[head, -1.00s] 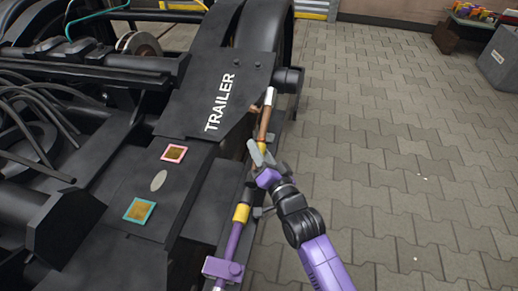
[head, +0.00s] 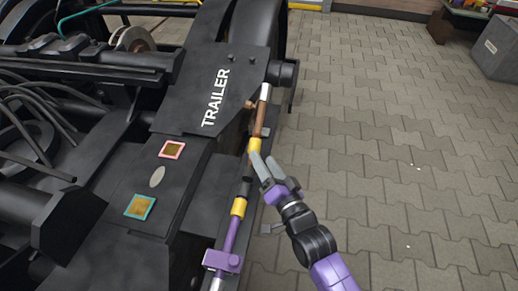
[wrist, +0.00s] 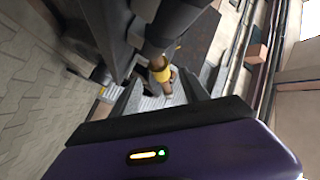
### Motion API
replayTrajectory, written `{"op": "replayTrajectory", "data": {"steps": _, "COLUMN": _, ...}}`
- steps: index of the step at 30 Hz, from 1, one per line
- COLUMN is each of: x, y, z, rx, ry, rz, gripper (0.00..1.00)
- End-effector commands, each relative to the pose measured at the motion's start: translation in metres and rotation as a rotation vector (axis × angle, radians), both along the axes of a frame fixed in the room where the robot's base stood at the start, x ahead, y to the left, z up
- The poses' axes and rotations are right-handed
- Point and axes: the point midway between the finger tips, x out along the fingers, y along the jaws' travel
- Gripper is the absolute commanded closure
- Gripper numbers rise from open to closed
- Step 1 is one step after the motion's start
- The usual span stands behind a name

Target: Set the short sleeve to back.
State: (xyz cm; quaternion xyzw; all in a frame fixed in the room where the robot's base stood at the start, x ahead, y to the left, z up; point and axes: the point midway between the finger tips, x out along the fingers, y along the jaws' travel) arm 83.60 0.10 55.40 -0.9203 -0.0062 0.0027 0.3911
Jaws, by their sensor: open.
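A rod runs along the right side of the black bogie frame. Its upper part is a brown section (head: 261,120) with a pale end and a yellow band (head: 254,146) low on it. Its lower part is a purple section (head: 231,238) with another yellow band (head: 239,207) and a dark end above it. Which piece is the short sleeve I cannot tell. My gripper (head: 263,156) is open and empty, its grey fingers just right of the upper yellow band. In the wrist view a yellow band with a brown end (wrist: 159,71) shows beyond the fingers.
The dark plate marked TRAILER (head: 213,90) and the bogie frame close off the left. A purple block (head: 222,261) sits on the lower rod. A grey bin (head: 497,50) stands far right. The paved floor (head: 400,150) on the right is clear.

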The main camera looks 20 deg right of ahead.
Motion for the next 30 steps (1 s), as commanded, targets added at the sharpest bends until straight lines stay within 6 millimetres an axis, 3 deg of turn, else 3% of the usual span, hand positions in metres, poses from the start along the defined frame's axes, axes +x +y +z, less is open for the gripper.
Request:
{"op": "replayTrajectory", "data": {"steps": 5, "x": -0.012, "y": 0.000, "z": 0.000, "rx": 0.000, "ry": 0.000, "rz": 0.000, "gripper": 0.47}}
{"op": "replayTrajectory", "data": {"steps": 18, "x": -0.013, "y": 0.000, "z": 0.001, "rx": -0.045, "ry": -0.007, "rz": -0.001, "gripper": 0.47}}
{"op": "replayTrajectory", "data": {"steps": 21, "x": -0.013, "y": 0.000, "z": 0.022, "rx": -0.132, "ry": -0.054, "rz": -0.005, "gripper": 0.47}}
{"op": "replayTrajectory", "data": {"steps": 24, "x": -0.035, "y": 0.000, "z": 0.037, "rx": -0.250, "ry": -0.087, "rz": -0.012, "gripper": 0.47}}
{"op": "replayTrajectory", "data": {"steps": 30, "x": -0.092, "y": -0.001, "z": 0.043, "rx": -0.420, "ry": -0.089, "rz": -0.019, "gripper": 0.47}}
